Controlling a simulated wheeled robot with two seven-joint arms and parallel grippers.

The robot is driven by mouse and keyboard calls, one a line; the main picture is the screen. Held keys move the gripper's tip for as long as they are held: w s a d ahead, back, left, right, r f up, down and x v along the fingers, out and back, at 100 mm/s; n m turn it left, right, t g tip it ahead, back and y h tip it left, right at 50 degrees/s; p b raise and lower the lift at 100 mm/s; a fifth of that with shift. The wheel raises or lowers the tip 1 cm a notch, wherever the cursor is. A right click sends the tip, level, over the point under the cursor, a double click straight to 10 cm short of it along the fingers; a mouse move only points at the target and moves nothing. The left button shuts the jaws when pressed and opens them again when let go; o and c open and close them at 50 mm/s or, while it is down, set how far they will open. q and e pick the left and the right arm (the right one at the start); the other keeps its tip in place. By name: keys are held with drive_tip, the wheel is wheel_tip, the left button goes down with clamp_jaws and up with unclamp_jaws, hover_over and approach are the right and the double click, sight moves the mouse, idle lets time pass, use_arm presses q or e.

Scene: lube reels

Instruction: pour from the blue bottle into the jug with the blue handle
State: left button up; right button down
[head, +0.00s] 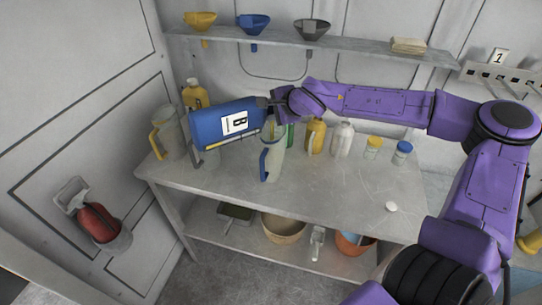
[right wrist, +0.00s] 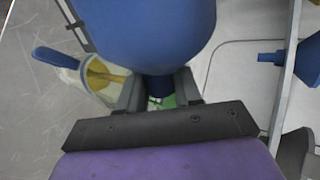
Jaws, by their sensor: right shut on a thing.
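The blue bottle (head: 210,127) with a white label is lifted above the bench and tilted nearly onto its side. My right gripper (head: 277,105) is shut on its narrow right end. In the right wrist view the bottle (right wrist: 150,30) fills the top, narrowing between the fingers of my right gripper (right wrist: 158,95). The bottle's mouth cannot be made out. The jug with the blue handle (head: 274,160) stands upright on the bench, just below and beside the gripper. It also shows in the right wrist view (right wrist: 65,62), with something yellow in or behind it. My left gripper is not in view.
A jug with a yellow handle (head: 170,135) and another jug (head: 207,158) stand left on the bench (head: 330,190). Yellow (head: 316,135) and white (head: 343,140) bottles and small jars stand behind. A white disc (head: 391,206) lies at right. Funnels sit on the shelf (head: 350,47) above.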

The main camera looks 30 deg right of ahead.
drive_tip(key=r+n+h, duration=0.2)
drive_tip(key=r+h, duration=0.1)
drive_tip(key=a+r+n+h, duration=0.1)
drive_tip(key=r+n+h, duration=0.1)
drive_tip(key=r, duration=0.1)
drive_tip(key=shift+a+r+h, duration=0.2)
drive_tip(key=shift+r+h, duration=0.1)
drive_tip(key=shift+h, duration=0.1)
drive_tip(key=a+r+n+t+h, duration=0.1)
drive_tip(key=a+n+h, duration=0.1)
drive_tip(key=a, duration=0.1)
drive_tip(key=a+r+n+t+h, duration=0.1)
drive_tip(key=a+r+n+h, duration=0.1)
drive_tip(key=a, duration=0.2)
drive_tip(key=a+r+n+t+h, duration=0.1)
drive_tip(key=a+r+n, duration=0.1)
drive_tip(key=a, duration=0.1)
drive_tip(key=shift+w+a+h, duration=0.15)
drive_tip(key=shift+a+h, duration=0.25)
drive_tip(key=shift+d, duration=0.2)
wheel_tip(320, 180, up, 4)
drive_tip(key=shift+a, duration=0.1)
